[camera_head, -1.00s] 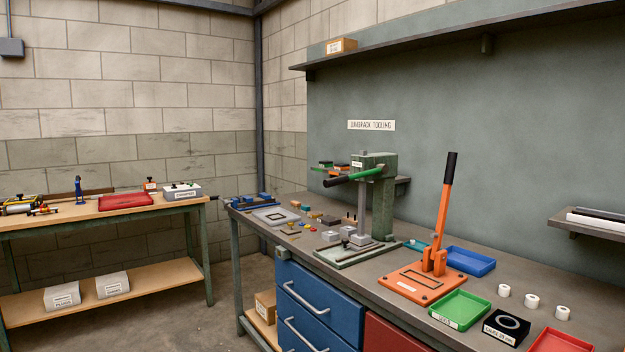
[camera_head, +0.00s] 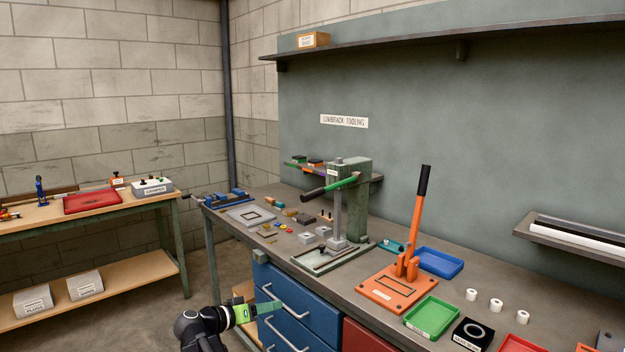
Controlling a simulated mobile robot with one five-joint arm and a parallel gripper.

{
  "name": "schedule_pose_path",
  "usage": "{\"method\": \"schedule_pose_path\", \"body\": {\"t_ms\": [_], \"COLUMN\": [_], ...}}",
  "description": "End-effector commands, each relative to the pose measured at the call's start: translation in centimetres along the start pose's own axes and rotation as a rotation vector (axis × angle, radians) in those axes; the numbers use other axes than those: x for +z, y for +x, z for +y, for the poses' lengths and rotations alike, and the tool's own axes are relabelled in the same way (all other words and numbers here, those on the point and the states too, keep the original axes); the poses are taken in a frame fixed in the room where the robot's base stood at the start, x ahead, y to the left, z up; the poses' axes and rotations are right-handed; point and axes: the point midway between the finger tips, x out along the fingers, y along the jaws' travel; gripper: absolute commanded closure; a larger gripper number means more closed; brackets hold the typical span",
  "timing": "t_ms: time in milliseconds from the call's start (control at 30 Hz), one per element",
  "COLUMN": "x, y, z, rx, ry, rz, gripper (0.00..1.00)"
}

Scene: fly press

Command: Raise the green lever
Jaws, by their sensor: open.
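The green lever (camera_head: 342,183) sticks out from the head of the green fly press (camera_head: 357,200) on the workbench. It points left and toward me, sloping slightly down to a black grip (camera_head: 313,195). My gripper (camera_head: 280,306) is at the bottom of the view, in front of the blue drawers and well below the lever. It is apart from the lever and holds nothing that I can see. Its fingers are small in the picture and seen from behind.
Blue drawers (camera_head: 297,308) with metal handles stand under the bench close to my gripper. An orange press with an upright lever (camera_head: 417,215) stands right of the fly press. Small blocks lie left of it. A green tray (camera_head: 432,315) is at the front right.

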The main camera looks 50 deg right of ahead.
Motion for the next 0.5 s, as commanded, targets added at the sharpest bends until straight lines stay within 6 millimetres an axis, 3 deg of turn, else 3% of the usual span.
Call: {"method": "schedule_pose_path", "body": {"t_ms": [33,100,200,300,500], "x": [-6.3,-11.9,-17.3,-19.9,-20.7], "y": [0.4,0.6,-0.1,-0.7,-0.9], "z": [3.2,6.1,8.8,10.0,10.3], "rx": [0.081,0.162,0.223,0.244,0.25], "ry": [0.085,0.189,0.284,0.331,0.347], "rz": [0.119,0.287,0.474,0.582,0.624], "gripper": [0.55,0.55,0.55,0.55,0.55]}}
